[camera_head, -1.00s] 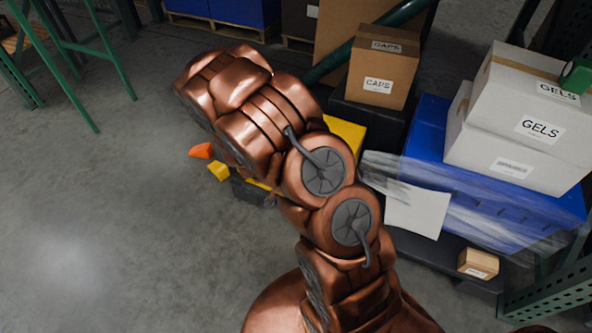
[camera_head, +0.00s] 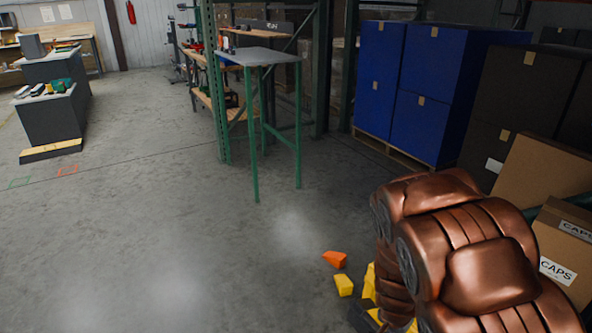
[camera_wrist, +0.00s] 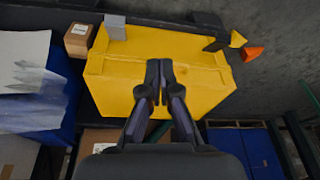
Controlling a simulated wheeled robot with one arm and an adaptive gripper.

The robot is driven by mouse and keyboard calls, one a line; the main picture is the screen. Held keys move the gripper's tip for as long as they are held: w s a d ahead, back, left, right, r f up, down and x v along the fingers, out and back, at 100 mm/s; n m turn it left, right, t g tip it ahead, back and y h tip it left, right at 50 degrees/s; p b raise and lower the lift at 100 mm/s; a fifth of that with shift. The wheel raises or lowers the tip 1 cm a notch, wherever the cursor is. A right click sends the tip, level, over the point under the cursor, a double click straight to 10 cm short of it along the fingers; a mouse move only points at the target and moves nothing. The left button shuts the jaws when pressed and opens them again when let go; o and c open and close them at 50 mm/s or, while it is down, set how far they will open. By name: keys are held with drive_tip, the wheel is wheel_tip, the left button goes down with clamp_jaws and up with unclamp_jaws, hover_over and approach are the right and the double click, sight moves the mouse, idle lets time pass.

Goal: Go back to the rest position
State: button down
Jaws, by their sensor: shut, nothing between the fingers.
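My gripper (camera_wrist: 160,80) shows in the wrist view with its two dark fingers together and nothing between them. It is in front of a yellow tote (camera_wrist: 110,75), and I cannot tell how far apart they are. A grey block (camera_wrist: 115,28) is at the tote's upper left corner. In the head view my copper arm fills the lower right, and the gripper itself is hidden there. Only a bit of yellow (camera_head: 369,283) shows beside my arm.
An orange piece (camera_head: 335,259) and a yellow piece (camera_head: 344,285) are near the floor left of my arm. Cardboard boxes marked CAPS (camera_head: 557,271) stand close at right. Blue boxes (camera_head: 420,128) and a green-legged table (camera_head: 257,58) stand behind.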

drive_tip(key=s+a+r+n+g+y, duration=0.2)
drive_tip(key=s+a+r+n, duration=0.15)
drive_tip(key=s+r, duration=0.4)
drive_tip(key=s+a+r+n+g+y, duration=0.1)
drive_tip(key=s+a+r+n, duration=0.2)
drive_tip(key=s+a+r, duration=0.35)
drive_tip(key=s+d+r+n+g, duration=0.2)
drive_tip(key=s+d+r+n, duration=0.15)
drive_tip(key=s+r, duration=0.5)
wheel_tip(320, 180, up, 23)
drive_tip(key=s+p, duration=0.3)
drive_tip(key=p, duration=2)
drive_tip(key=shift+t+h, duration=0.4)
drive_tip(key=shift+a, duration=0.2)
